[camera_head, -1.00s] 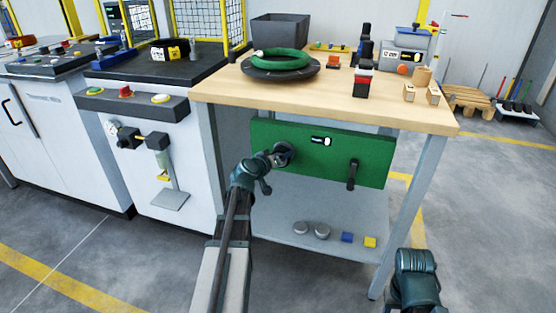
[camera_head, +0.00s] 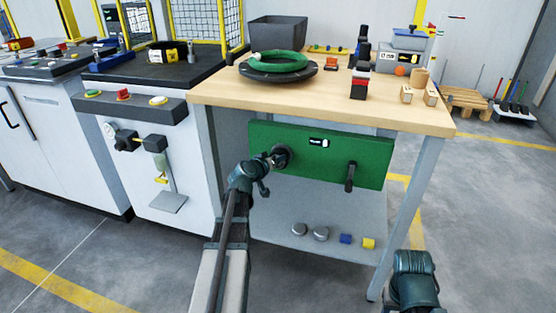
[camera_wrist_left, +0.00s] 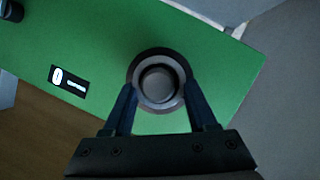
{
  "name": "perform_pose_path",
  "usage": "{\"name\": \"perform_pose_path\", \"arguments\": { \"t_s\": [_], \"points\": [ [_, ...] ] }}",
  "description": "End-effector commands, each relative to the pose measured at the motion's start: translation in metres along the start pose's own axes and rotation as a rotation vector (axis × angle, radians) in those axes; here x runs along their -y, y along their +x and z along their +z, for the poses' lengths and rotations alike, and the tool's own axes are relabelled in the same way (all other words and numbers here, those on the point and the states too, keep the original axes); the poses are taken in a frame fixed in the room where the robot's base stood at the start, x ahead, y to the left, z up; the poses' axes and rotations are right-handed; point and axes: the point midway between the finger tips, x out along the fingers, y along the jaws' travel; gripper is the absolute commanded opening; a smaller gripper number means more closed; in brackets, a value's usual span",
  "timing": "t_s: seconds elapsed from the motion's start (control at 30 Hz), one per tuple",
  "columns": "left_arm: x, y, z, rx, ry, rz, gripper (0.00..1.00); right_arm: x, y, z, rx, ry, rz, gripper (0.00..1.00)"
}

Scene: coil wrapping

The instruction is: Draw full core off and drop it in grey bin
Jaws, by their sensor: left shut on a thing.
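The core is a round grey cylinder (camera_wrist_left: 158,85) set in a dark ring on the green panel (camera_head: 335,165) under the table's front edge. In the head view the core's face (camera_head: 281,155) is partly covered by my left gripper (camera_head: 272,160). In the left wrist view, the fingers of my left gripper (camera_wrist_left: 159,108) lie on either side of the core, shut on it. The core still sits at the panel. The grey bin (camera_head: 278,30) stands at the back left of the tabletop. My right arm shows at the bottom right, but its fingers are out of sight.
A green coil (camera_head: 278,60) lies on a black disc on the wooden table (camera_head: 225,92). A black handle (camera_head: 350,176) juts from the panel's right side. A lower shelf (camera_head: 280,205) holds two grey discs and small blue and yellow blocks. A white cabinet (camera_head: 160,150) stands left.

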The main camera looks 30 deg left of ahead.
Motion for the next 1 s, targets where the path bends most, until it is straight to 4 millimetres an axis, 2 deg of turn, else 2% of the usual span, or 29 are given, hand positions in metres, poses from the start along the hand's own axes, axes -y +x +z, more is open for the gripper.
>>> {"name": "perform_pose_path", "arguments": {
  "t_s": [0.27, 1.0],
  "points": [
    [0.0, -0.002, 0.001, 0.0, 0.0, 0.0, 0.0, 0.0, 0.0, 0.0, 0.0, 0.0, 0.0, 0.5],
    [0.0, -0.028, 0.012, 0.0, 0.0, 0.0, 0.0, 0.0, 0.0, 0.0, 0.0, 0.0, 0.0, 0.5]
  ]
}}
